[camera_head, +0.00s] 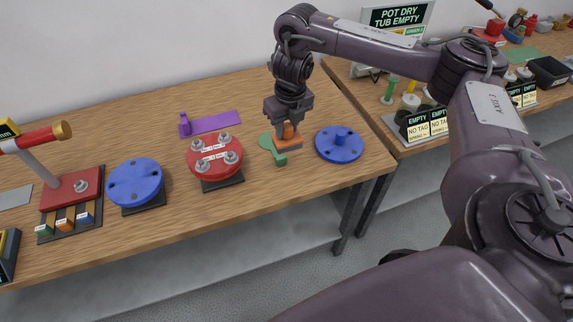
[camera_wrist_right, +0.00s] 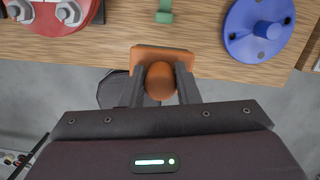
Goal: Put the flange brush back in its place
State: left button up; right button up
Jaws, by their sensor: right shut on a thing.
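My right gripper (camera_head: 288,122) is shut on an orange brush, which I take to be the flange brush (camera_head: 289,143). It points down, and its fingers stand on both sides of the brush's round knob. The wrist view shows the knob (camera_wrist_right: 160,82) between the fingers (camera_wrist_right: 161,90) and the orange block (camera_wrist_right: 160,54) beyond it. In the head view the brush overlaps a green mat (camera_head: 265,142) with a small green post (camera_head: 280,159). I cannot tell whether the brush touches the mat. My left gripper is not in view.
A red bolted flange (camera_head: 214,156) stands left of the brush, and a blue disc (camera_head: 339,144) with a central stub lies to the right. A purple mat (camera_head: 212,124) with a post lies behind. Another blue disc (camera_head: 135,182) and a red stand (camera_head: 72,189) are further left.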

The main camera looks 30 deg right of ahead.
notch_tip(320, 180, down, 14)
jog(key=shift+b, duration=1.1)
jog(key=shift+f, duration=0.15)
jog(key=shift+f, duration=0.1)
jog(key=o, duration=0.5)
jog(key=shift+f, duration=0.1)
jog(key=o, duration=0.4)
jog(key=shift+o, duration=0.2)
